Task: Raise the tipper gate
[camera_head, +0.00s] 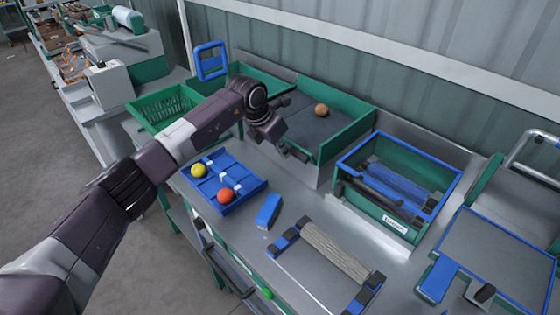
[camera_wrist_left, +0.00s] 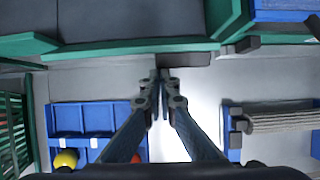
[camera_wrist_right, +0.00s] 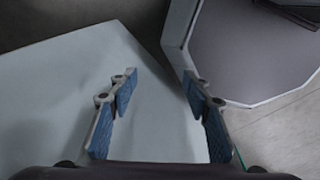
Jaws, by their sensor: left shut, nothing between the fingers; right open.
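A green-walled tray with a dark floor (camera_head: 345,145) stands at the back of the bench and holds one brown-orange round fruit (camera_head: 321,110). Its near end looks lowered, but I cannot clearly make out the gate there. My left gripper (camera_head: 302,156) is shut and empty at this near end. In the left wrist view its closed fingertips (camera_wrist_left: 160,76) are just short of a dark bar (camera_wrist_left: 183,59) on the green edge; I cannot tell if they touch it. My right gripper (camera_wrist_right: 160,84) is open and empty over a pale surface, outside the head view.
A blue divided tray (camera_head: 238,201) holds a yellow and a red ball. Near it are a blue block (camera_head: 269,211) and a roller frame (camera_head: 335,250). A green bin with a blue rim (camera_head: 352,198) stands right of the green-walled tray. A green basket (camera_head: 150,118) is at left.

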